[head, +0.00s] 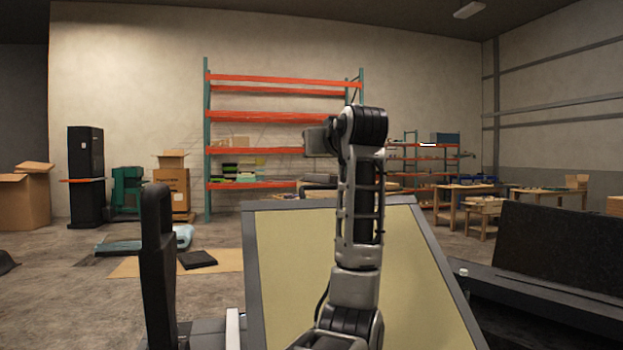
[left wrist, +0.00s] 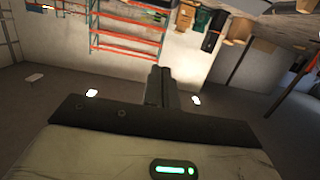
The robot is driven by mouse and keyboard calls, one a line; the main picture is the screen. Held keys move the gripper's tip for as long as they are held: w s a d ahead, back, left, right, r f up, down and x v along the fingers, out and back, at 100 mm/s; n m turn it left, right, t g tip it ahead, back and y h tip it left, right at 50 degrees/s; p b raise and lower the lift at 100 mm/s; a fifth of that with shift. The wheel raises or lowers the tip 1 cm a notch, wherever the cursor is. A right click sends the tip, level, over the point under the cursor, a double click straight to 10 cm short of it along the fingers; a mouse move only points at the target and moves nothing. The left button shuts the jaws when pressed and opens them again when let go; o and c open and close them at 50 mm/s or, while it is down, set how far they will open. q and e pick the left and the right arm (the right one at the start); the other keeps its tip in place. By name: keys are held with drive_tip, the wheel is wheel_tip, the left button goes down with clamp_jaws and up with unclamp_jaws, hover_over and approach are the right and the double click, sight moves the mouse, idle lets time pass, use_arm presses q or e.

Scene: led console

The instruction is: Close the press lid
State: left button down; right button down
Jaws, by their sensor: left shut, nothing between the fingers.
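A raised, tilted panel with a beige face and grey frame, seemingly the press lid (head: 283,270), stands in front of me in the head view. My left arm rises across its middle and hides part of it. My left gripper (head: 312,142) is above the panel's top edge, pointing left and partly hidden by the wrist. In the left wrist view, the left gripper (left wrist: 163,88) is shut and empty, beyond a dark bar (left wrist: 140,125). Below that bar is a beige surface with a green lit indicator (left wrist: 172,168). Contact with the panel cannot be told. My right gripper is not seen.
A black upright post (head: 158,260) stands left of the panel. A black slab (head: 562,250) leans at the right. Shelving (head: 280,135), cardboard boxes (head: 172,190) and wooden tables (head: 460,198) stand far behind. Air above the panel is open.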

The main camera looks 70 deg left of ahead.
use_arm(q)
drive_tip(key=f, duration=0.1)
drive_tip(key=p, duration=0.3)
hover_over(312, 202)
drive_tip(key=d, duration=0.1)
drive_tip(key=shift+d+f+h, duration=0.2)
drive_tip(key=shift+f+h, duration=0.2)
drive_tip(key=shift+f, duration=0.75)
drive_tip(key=shift+a+f+b, duration=0.15)
drive_tip(key=shift+a+f, duration=0.2)
drive_tip(key=shift+f, duration=0.25)
drive_tip(key=shift+a+f+b, duration=0.15)
drive_tip(key=shift+a+f, duration=0.2)
drive_tip(key=shift+f, duration=0.2)
drive_tip(key=shift+a+f, duration=0.35)
drive_tip(key=shift+f, duration=0.3)
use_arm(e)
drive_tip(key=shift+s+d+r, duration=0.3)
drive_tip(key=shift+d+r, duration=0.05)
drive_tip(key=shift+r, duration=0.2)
